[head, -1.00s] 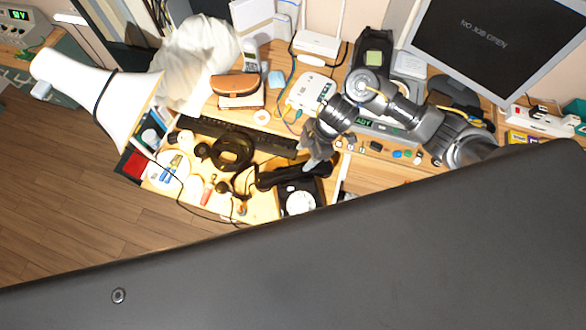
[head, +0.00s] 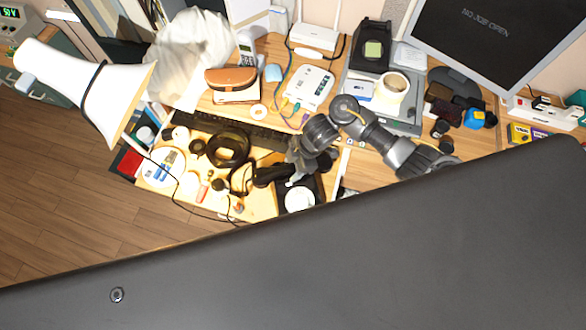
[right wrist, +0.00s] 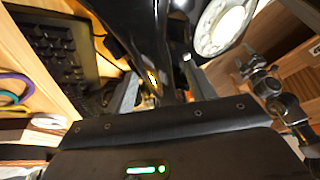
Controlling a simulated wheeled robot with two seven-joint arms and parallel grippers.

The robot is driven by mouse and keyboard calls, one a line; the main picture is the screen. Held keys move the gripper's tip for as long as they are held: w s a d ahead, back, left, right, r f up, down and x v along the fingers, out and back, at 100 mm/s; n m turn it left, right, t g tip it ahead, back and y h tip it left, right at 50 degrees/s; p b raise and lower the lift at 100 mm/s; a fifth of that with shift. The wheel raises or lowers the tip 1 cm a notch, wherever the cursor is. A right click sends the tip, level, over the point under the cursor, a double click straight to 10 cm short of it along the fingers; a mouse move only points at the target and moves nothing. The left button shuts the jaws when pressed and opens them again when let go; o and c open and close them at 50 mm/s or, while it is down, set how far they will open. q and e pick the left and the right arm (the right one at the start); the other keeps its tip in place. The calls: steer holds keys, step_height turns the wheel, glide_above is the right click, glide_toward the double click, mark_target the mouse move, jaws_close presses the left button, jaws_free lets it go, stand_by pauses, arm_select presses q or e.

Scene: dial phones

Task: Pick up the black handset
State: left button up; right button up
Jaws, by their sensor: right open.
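The black handset (head: 266,175) lies across the black dial phone, whose pale round dial (head: 299,199) shows below my right gripper (head: 300,168). The gripper is down at the right part of the handset and covers that part in the head view. In the right wrist view the handset (right wrist: 142,28) runs down between the two grey fingers of the open right gripper (right wrist: 163,88). The dial (right wrist: 222,24) is just right of it. I cannot tell whether the fingers touch the handset. My left gripper is not in view.
A black keyboard (head: 262,136) lies behind the handset. Black headphones (head: 228,149) are to its left, with cables in front. A white router (head: 309,88) and a mug (head: 392,87) stand farther back. The desk is crowded.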

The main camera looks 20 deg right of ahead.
mark_target(289, 167)
steer(key=shift+f, duration=0.1)
jaws_close()
stand_by(0.3)
steer(key=shift+r, duration=0.4)
step_height(289, 167, up, 3)
steer(key=shift+w+f, duration=0.1)
steer(key=shift+f, duration=0.1)
steer(key=s+d+r+p, duration=0.2)
steer(key=s+d+r, duration=0.7)
steer(key=d, duration=0.1)
steer(key=shift+s+d+r, duration=0.15)
steer(key=shift+s+r, duration=0.1)
steer(key=shift+r, duration=0.1)
